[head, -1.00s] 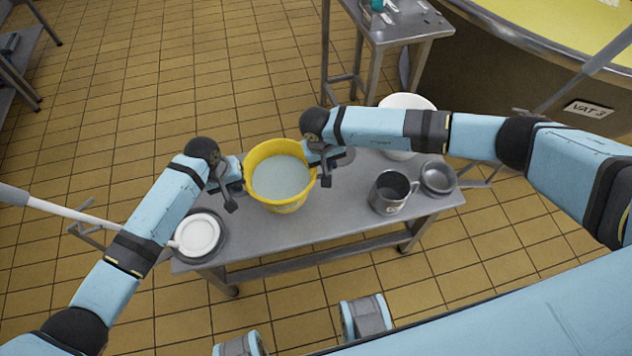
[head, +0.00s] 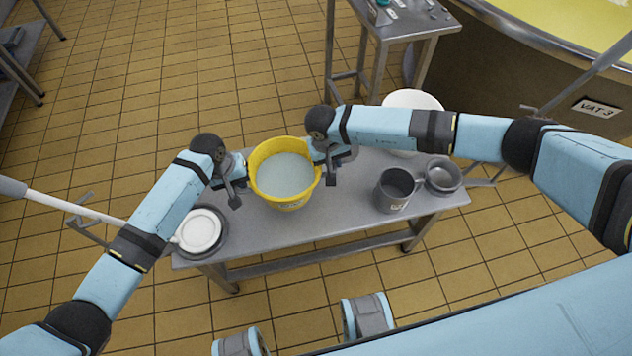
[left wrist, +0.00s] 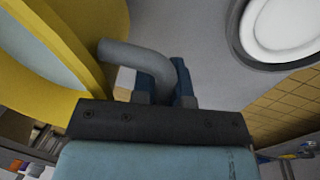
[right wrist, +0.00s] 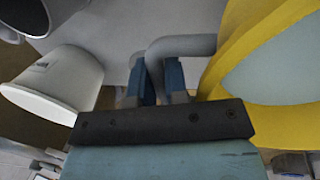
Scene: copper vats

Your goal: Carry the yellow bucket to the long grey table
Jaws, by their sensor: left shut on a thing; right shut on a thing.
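The yellow bucket (head: 284,203), filled with pale liquid, is upright over a grey metal table (head: 345,222). I cannot tell whether its base touches the tabletop. My left gripper (head: 240,182) is shut on the bucket's left handle, a grey bar that shows in the left wrist view (left wrist: 145,56). My right gripper (head: 326,170) is shut on the right handle, which shows in the right wrist view (right wrist: 182,46). The bucket's yellow wall is close beside the fingers in both wrist views. I cannot tell which table in view is the long grey one.
A white lidded dish (head: 198,231) stands at the table's left end. Another metal table (head: 410,25) and a vat (head: 500,60) are behind. Tiled floor at the left is open.

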